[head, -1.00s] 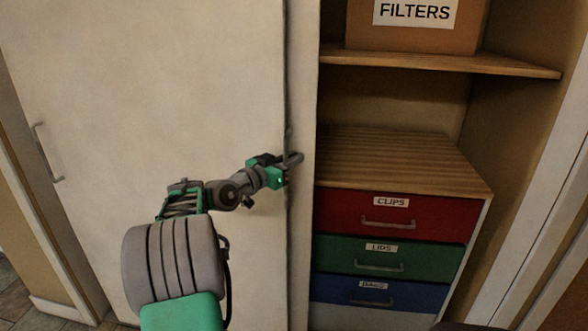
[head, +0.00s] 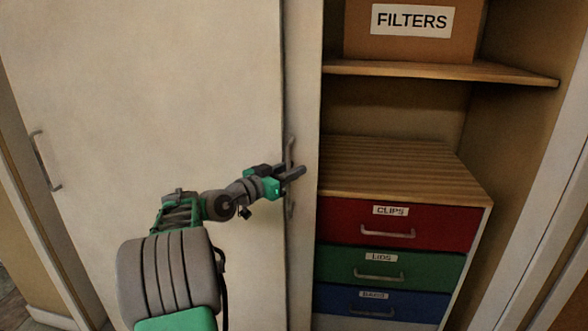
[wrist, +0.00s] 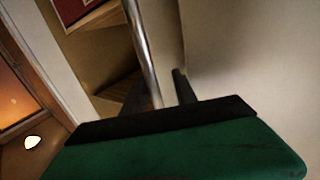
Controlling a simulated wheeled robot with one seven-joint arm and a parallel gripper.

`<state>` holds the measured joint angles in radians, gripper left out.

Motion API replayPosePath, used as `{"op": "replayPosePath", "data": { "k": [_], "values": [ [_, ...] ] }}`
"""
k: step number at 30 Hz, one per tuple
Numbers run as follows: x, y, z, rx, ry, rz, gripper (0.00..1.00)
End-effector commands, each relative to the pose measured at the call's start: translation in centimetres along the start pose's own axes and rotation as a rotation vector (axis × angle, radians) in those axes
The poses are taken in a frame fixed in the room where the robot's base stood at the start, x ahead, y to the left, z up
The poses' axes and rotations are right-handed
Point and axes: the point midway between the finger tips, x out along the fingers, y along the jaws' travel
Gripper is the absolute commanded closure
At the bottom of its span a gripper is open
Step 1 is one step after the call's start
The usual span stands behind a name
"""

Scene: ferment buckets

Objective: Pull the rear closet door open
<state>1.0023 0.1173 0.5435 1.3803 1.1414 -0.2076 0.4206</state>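The rear closet door (head: 305,90) shows as a narrow pale strip beside the edge of the front door (head: 150,90). Its upright metal handle (head: 290,150) is near that edge. My gripper (head: 292,174) is at this handle, with the fingers pointing right across it. In the wrist view the handle bar (wrist: 143,45) runs between my two dark fingers (wrist: 158,95). A gap shows between the bar and the right finger, so the gripper looks open around the handle. Contact on the left finger's side is unclear.
Right of the rear door the closet is open, with a FILTERS box (head: 411,40) on a shelf (head: 440,72). Below stands a drawer unit (head: 400,168) with red, green and blue drawers. The front door has its own handle (head: 45,160) at left.

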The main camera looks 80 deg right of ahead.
Motion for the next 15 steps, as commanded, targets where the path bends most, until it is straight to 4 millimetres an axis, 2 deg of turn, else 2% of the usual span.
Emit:
{"op": "replayPosePath", "data": {
  "k": [6,9,15],
  "values": [
    [-4.6,-0.2,0.1,0.002,0.001,-0.006,0.66],
    [-6.1,-0.2,0.1,0.001,0.001,-0.005,0.66],
    [-6.8,-0.1,0.0,0.001,0.001,-0.002,0.66]
  ]
}}
